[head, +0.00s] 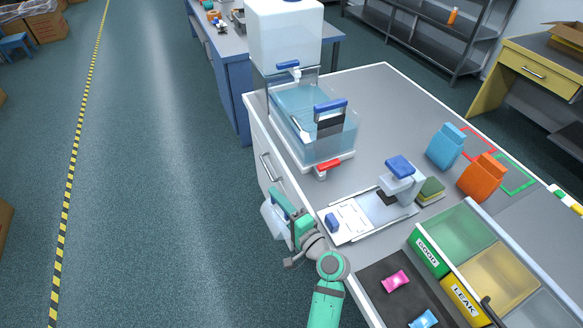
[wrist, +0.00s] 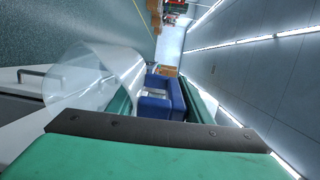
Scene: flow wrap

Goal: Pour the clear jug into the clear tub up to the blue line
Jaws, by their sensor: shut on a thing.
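My gripper (head: 288,212) is shut on the clear jug (head: 271,220), out past the bench's left edge and over the floor. In the wrist view the jug's see-through body (wrist: 85,82) lies tilted in the picture, with its blue handle (wrist: 158,102) between the green fingers. Whether the jug holds water I cannot tell. The clear tub (head: 345,145) stands on the bench, farther back and to the right of the jug, and the two are apart. It has bluish water in it. The blue line cannot be made out.
A white tank (head: 285,35) with a blue tap (head: 288,65) stands behind the tub. A red tap (head: 328,165) is at the tub's front. A sealing device (head: 400,180), blue pouch (head: 446,147), orange pouch (head: 482,178) and divided bins (head: 475,255) stand to the right.

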